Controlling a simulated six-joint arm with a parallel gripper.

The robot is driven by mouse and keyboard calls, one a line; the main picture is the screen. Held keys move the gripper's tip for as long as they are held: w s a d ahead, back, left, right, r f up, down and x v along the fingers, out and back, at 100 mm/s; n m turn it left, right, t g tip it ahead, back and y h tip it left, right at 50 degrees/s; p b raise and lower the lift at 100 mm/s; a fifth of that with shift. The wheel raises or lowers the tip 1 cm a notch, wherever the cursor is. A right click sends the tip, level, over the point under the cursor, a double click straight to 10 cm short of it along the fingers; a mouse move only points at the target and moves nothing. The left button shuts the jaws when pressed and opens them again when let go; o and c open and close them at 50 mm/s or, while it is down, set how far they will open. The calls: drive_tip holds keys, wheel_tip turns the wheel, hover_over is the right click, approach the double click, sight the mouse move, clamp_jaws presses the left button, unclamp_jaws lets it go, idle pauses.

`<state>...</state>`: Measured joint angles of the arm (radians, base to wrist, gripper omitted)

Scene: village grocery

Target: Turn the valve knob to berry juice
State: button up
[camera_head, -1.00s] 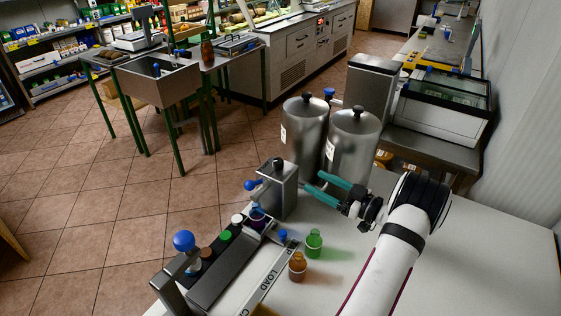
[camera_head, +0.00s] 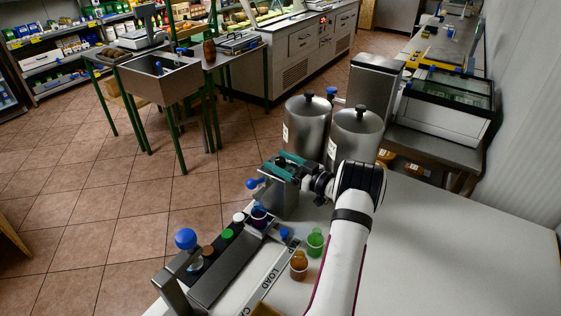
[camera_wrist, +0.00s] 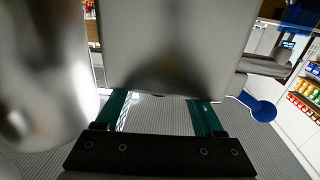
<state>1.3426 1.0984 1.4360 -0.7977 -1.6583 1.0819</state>
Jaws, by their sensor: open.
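A grey metal dispenser box (camera_head: 277,196) stands on the counter beside two steel tanks (camera_head: 353,141). A lever with a blue ball (camera_head: 252,183) sticks out from its left side; the blue ball also shows in the wrist view (camera_wrist: 262,109). My gripper (camera_head: 284,163) is at the top of the box, with its green fingers open. In the wrist view my gripper (camera_wrist: 158,112) has a finger toward each side of the grey box face (camera_wrist: 175,45). Contact cannot be told. The knob on the box top is hidden behind my gripper. No berry juice marking can be read.
One tank (camera_wrist: 45,75) is close on the left in the wrist view. A bottle rail (camera_head: 225,268) with a large blue ball handle (camera_head: 186,239) lies at the front left. Green (camera_head: 315,241) and brown (camera_head: 299,265) bottles stand near my arm. The right counter is clear.

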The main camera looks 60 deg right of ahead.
clamp_jaws()
drive_tip(key=shift+d+n+y, duration=0.1)
drive_tip(key=shift+n+y, duration=0.9)
drive_tip(key=shift+y, duration=0.5)
drive_tip(key=shift+n+g+y, duration=0.4)
drive_tip(key=shift+n+y, duration=0.9)
drive_tip(key=shift+y, duration=0.7)
unclamp_jaws()
drive_tip(key=v, duration=0.7)
drive_tip(key=shift+s, duration=0.25)
